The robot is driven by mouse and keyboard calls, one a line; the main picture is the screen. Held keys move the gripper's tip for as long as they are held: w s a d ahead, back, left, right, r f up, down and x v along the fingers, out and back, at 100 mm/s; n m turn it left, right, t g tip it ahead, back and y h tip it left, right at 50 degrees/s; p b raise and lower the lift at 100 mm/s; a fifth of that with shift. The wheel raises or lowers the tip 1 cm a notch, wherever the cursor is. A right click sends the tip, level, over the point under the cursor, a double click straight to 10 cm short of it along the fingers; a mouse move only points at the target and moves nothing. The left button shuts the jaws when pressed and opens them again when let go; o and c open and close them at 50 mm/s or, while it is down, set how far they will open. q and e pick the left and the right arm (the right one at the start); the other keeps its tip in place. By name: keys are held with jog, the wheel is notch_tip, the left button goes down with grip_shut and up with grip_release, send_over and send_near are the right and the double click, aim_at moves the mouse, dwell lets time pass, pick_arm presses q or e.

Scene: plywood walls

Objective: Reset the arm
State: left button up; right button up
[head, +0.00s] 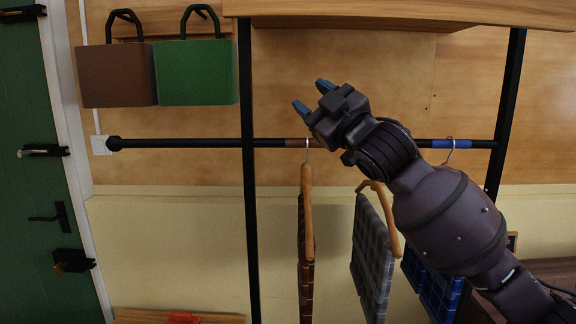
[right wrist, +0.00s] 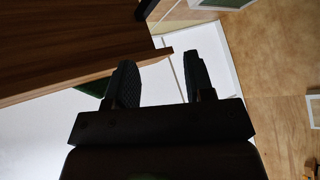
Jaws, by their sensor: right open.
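My right arm comes in from the lower right of the head view, and its gripper (head: 311,96) is raised in front of the rack, just above the black rail (head: 190,144). Its two blue-tipped fingers point up and left. In the right wrist view the gripper (right wrist: 160,85) shows two dark fingers standing apart with nothing between them. The gripper is open and empty. The left arm and gripper are not in view.
Wooden hangers hold a brown cloth (head: 305,265), a grey cloth (head: 371,260) and a blue cloth (head: 432,285) below the arm. A wooden shelf (head: 400,13) is above. Brown (head: 116,75) and green (head: 194,73) bags hang left, beside a green door (head: 35,230).

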jog(key=s+d+f+m+h, duration=0.25)
jog(key=d+f+m, duration=0.2)
jog(key=f, duration=0.85)
jog(key=s+d+f+m+h, duration=0.25)
jog(key=d+f+h, duration=0.2)
jog(key=f, duration=0.85)
jog(key=s+d+f+m+h, duration=0.1)
jog(key=d+f+m+h, duration=0.4)
jog(key=f, duration=0.8)
jog(key=s+d+f+m+g+h, duration=0.1)
jog(key=s+d+f+m+g, duration=0.1)
jog(key=s+f, duration=1.1)
jog(key=s+d+f+m+g+h, duration=0.1)
jog(key=s+d+f+g, duration=0.3)
jog(key=s+d+f, duration=0.3)
jog(key=s+f, duration=0.5)
jog(key=f, duration=0.1)
jog(key=shift+s+f+m+h, duration=0.15)
jog(key=shift+s+m+h, duration=0.15)
jog(key=shift+s+m, duration=0.1)
